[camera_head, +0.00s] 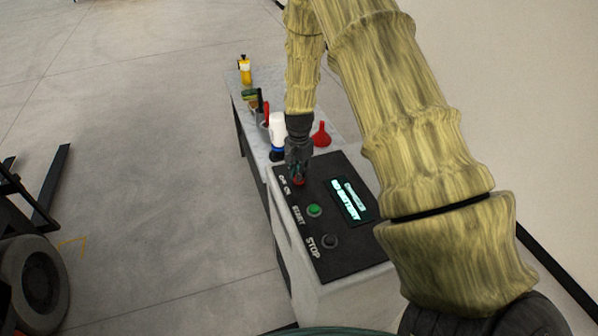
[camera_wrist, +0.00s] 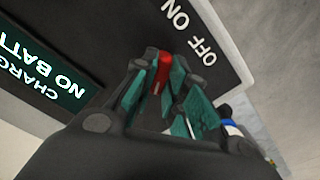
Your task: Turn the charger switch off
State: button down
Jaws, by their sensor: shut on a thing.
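The charger (camera_head: 340,299) is a pale box with a dark top panel. Its red switch (camera_head: 299,182) sits at the panel's far left corner, beside the OFF and ON labels. In the wrist view the red switch (camera_wrist: 161,69) stands between the teal finger pads. My gripper (camera_head: 298,171) reaches down from above and is shut on the switch; it also shows in the wrist view (camera_wrist: 157,80). The fingers partly hide the switch, and I cannot tell which label it points to. The lit display (camera_head: 350,201) reads NO BATTERY.
A green START button (camera_head: 314,210) and a dark STOP button (camera_head: 330,241) are on the same panel. Behind the charger, a table (camera_head: 252,117) holds a white bottle (camera_head: 278,128), a red funnel (camera_head: 321,135) and a yellow bottle (camera_head: 245,71). The floor at left is mostly clear.

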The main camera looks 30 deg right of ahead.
jog(key=shift+n, duration=0.3)
jog(key=n+b, duration=0.2)
jog(key=n, duration=0.3)
jog(key=shift+f, duration=0.1)
jog(key=n+b, duration=0.1)
jog(key=n, duration=0.5)
jog(key=shift+b, duration=0.3)
jog(key=shift+n, duration=0.3)
jog(key=c, duration=1.4)
grip_release()
jog(key=shift+c, duration=0.2)
notch_tip(320, 180, up, 12)
